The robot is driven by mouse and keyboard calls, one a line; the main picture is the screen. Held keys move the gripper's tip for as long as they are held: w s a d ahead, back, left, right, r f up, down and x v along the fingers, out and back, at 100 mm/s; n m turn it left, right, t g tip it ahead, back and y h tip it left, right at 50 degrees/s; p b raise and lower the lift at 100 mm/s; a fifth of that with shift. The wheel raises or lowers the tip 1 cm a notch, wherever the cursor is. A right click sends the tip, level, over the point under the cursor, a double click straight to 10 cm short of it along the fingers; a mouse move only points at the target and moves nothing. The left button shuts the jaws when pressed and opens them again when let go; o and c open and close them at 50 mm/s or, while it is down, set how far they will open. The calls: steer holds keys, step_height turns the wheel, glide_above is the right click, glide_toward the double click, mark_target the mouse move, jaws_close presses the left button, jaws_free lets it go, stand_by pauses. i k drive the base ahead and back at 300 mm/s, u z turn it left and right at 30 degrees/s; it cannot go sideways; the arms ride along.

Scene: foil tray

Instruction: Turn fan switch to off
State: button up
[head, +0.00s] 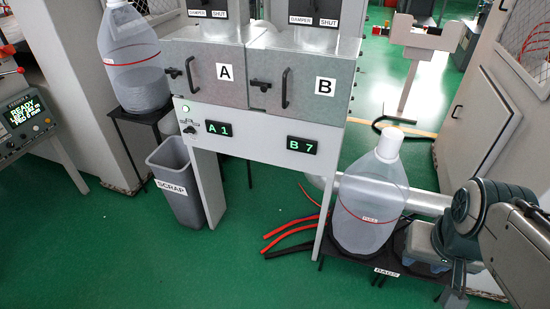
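A small black switch (190,129) sits on the left of the pale front panel of a grey two-door cabinet, below door A. Small markings above it are too small to read, so I take it as the fan switch, and its setting cannot be told. My arm comes in from the lower right, and my gripper (455,284) appears to point down there, beside the right-hand stand. It is far from the switch, and its fingers are not clear enough to tell open from shut.
Displays read A 1 (218,128) and B 7 (303,145). A scrap bin (181,185) stands below left. A clear jug (367,205) stands between the cabinet and my arm. Red hoses (290,228) lie on green floor.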

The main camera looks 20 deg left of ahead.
mark_target(190, 129)
steer(key=u, duration=1.4)
steer(key=i, duration=2.05)
steer(key=u, duration=0.4)
